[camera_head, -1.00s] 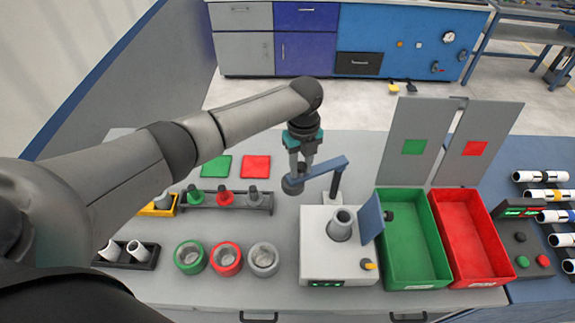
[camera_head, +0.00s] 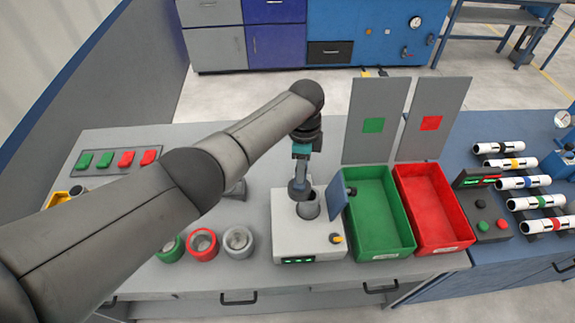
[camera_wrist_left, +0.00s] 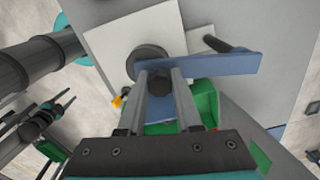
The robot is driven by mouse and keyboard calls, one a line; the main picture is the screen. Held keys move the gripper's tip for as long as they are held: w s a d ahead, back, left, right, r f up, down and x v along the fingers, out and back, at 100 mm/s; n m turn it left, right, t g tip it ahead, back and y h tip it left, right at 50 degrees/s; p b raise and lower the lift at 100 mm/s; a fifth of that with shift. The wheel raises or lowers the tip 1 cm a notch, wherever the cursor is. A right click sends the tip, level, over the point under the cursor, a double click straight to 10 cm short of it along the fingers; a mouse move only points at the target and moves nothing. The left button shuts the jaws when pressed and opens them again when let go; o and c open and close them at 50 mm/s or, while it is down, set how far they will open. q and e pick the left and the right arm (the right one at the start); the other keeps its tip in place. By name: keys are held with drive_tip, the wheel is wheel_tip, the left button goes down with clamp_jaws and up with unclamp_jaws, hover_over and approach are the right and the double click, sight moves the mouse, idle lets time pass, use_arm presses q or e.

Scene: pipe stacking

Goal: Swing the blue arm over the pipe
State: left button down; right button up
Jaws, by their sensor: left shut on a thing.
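The blue arm (camera_wrist_left: 225,65) is a flat bar over the white machine (camera_head: 285,238). My left gripper (camera_head: 299,184) is shut on a dark knob (camera_wrist_left: 158,84) at the bar's end. It also shows in the left wrist view (camera_wrist_left: 160,80). The grey pipe (camera_head: 310,208) stands upright in the machine. In the head view the knob end is just above and slightly left of the pipe's mouth. In the wrist view a dark round rim (camera_wrist_left: 146,56) lies partly under the bar. A dark gripper-like part (camera_wrist_left: 50,112), perhaps my right gripper, shows at the left there; its opening is unclear.
Green, red and grey rings (camera_head: 238,242) lie to the left. Several white pipes (camera_head: 497,147) lie on a rack at the right.

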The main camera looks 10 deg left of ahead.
use_arm(q)
drive_tip(key=shift+w+d+n, duration=0.15)
drive_tip(key=shift+d+n, duration=1.05)
drive_tip(key=shift+d, duration=0.05)
drive_tip(key=c, duration=0.6)
unclamp_jaws()
wheel_tip(320, 180, up, 15)
drive_tip(key=shift+r+p, duration=0.15)
drive_tip(key=shift+p, duration=0.25)
